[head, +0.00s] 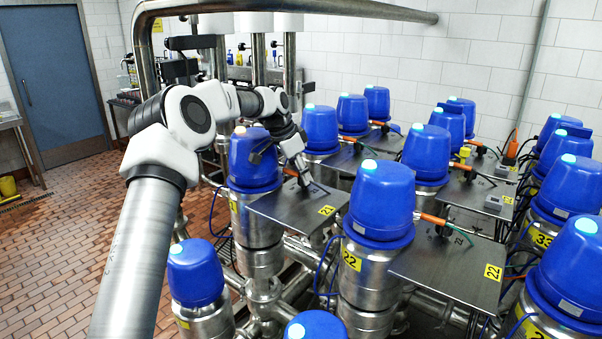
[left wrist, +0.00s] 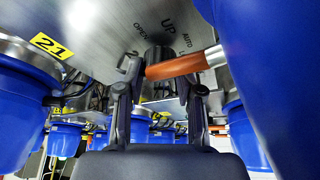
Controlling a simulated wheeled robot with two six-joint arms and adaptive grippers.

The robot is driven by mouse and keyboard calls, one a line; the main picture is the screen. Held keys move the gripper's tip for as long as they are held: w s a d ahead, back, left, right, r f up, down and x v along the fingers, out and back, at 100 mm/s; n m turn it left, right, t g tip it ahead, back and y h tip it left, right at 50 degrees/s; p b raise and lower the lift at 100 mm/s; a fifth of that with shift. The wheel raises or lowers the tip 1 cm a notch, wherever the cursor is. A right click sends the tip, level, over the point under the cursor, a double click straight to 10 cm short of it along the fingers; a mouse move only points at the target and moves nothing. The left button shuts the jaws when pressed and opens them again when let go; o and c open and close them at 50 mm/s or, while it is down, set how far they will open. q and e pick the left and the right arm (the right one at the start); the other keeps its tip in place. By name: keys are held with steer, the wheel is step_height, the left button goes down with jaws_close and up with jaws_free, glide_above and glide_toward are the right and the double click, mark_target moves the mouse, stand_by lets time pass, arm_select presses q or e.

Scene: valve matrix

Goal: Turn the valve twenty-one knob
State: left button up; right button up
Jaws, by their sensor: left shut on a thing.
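The valve twenty-one plate (head: 275,210) is a steel panel with a yellow 21 label (head: 327,210), beside a blue-capped valve (head: 250,172) with an orange light on top. In the head view my left gripper (head: 304,180) points down at this plate and hides the knob. In the left wrist view the black knob (left wrist: 157,57) sits between the fingers of my left gripper (left wrist: 160,80), which is shut on it. An orange-sleeved piece (left wrist: 174,67) crosses in front of the knob. The 21 label (left wrist: 51,45) and the words OPEN, UP and AUTO show there. My right gripper is not in view.
Blue-capped valves crowd around, including valve 22 (head: 380,200) close on the right with its own plate (head: 440,270). Blue hoses and steel pipes run below the plates. A thick pipe (head: 290,8) arches overhead. The tiled floor (head: 60,240) at left is clear.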

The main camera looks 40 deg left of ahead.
arm_select(q)
steer(key=shift+f, duration=0.15)
steer(key=o, duration=1.1)
steer(key=shift+d, duration=0.1)
steer(key=shift+o, duration=0.2)
steer(key=shift+w+f, duration=0.1)
steer(key=shift+w, duration=0.15)
steer(key=v, duration=1.2)
steer(key=shift+w, duration=0.1)
